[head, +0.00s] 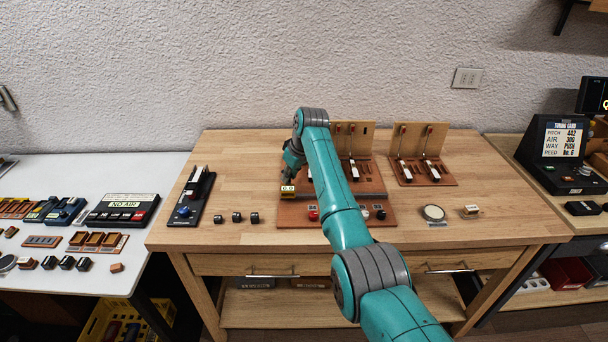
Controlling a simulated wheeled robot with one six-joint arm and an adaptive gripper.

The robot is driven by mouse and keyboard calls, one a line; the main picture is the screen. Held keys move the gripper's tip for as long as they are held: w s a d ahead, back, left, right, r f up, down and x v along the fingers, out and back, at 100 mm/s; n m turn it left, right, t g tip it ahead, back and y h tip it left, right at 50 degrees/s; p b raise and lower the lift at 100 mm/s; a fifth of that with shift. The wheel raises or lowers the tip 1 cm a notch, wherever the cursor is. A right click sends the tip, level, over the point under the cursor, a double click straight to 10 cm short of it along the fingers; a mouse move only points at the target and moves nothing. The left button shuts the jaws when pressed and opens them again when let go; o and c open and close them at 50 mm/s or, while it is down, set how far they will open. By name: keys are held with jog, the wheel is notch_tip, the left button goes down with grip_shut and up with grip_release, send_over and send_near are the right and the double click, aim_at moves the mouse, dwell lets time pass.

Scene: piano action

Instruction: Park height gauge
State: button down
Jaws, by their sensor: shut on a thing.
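My gripper (290,176) points down over the left end of the brown piano action base at the middle of the wooden bench. It is shut on a small block with a pale yellow face that reads like "0.0", which I take as the height gauge (288,188). The gauge is at the front left corner of the action base (290,213). I cannot tell whether it touches the base or hangs just above it. My arm hides the middle of the base and part of its upright back board.
A second action model (423,155) stands to the right. A round pale disc (433,212) and a small wooden block (471,211) lie at the front right. A black stand (193,197) and several small black blocks (237,217) are at the left. The bench's back left is clear.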

jog(key=shift+a, duration=0.3)
jog(key=c, duration=1)
grip_release()
jog(key=shift+a, duration=0.15)
jog(key=shift+r, duration=0.15)
jog(key=shift+v, duration=5.9)
jog(key=shift+s, duration=0.1)
